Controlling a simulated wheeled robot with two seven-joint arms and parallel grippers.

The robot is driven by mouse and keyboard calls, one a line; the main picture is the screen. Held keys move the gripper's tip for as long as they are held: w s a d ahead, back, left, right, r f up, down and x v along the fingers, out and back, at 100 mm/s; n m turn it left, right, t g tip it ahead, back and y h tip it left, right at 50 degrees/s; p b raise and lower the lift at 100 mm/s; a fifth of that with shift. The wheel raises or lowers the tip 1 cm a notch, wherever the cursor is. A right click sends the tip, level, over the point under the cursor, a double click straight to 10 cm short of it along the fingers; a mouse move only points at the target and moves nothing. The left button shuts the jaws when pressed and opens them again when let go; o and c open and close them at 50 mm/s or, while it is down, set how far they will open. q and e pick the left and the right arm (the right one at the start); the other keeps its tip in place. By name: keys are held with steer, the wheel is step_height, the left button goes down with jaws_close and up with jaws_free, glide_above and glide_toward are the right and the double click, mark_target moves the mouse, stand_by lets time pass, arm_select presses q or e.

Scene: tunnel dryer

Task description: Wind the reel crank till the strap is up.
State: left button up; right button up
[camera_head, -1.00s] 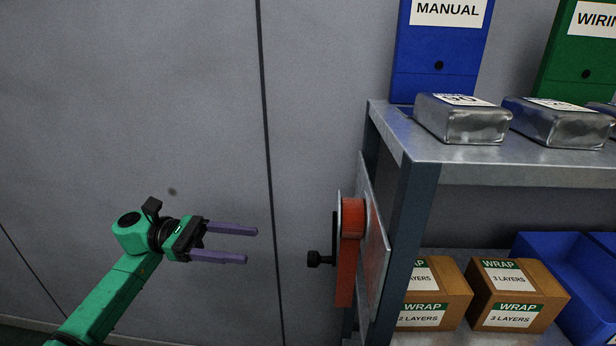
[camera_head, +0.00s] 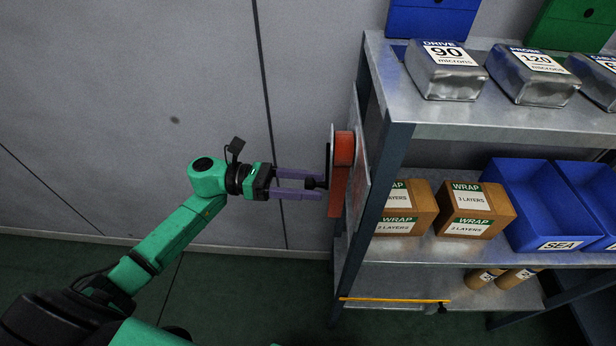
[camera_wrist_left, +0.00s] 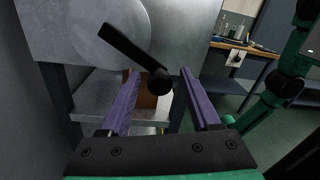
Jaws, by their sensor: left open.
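The reel (camera_head: 344,149) is mounted on a plate at the left side of the shelf rack, with an orange-red strap (camera_head: 337,192) hanging down from it. Its black crank knob (camera_head: 311,183) sticks out to the left. My left gripper (camera_head: 319,184) is open, with its purple fingers reaching to the knob from the left. In the left wrist view the black crank arm (camera_wrist_left: 128,50) runs slantwise across the grey reel disc, and its knob (camera_wrist_left: 159,84) shows between the open fingertips (camera_wrist_left: 160,75). I cannot tell whether the fingers touch it. My right gripper is not in the head view.
The shelf rack (camera_head: 520,125) holds metal tins (camera_head: 445,75), wrap boxes (camera_head: 473,210) and blue bins (camera_head: 535,195). A yellow rod (camera_head: 390,299) lies on the low shelf. The wall and floor left of the rack are clear.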

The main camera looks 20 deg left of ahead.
arm_select(q)
jaws_close()
stand_by(1.4)
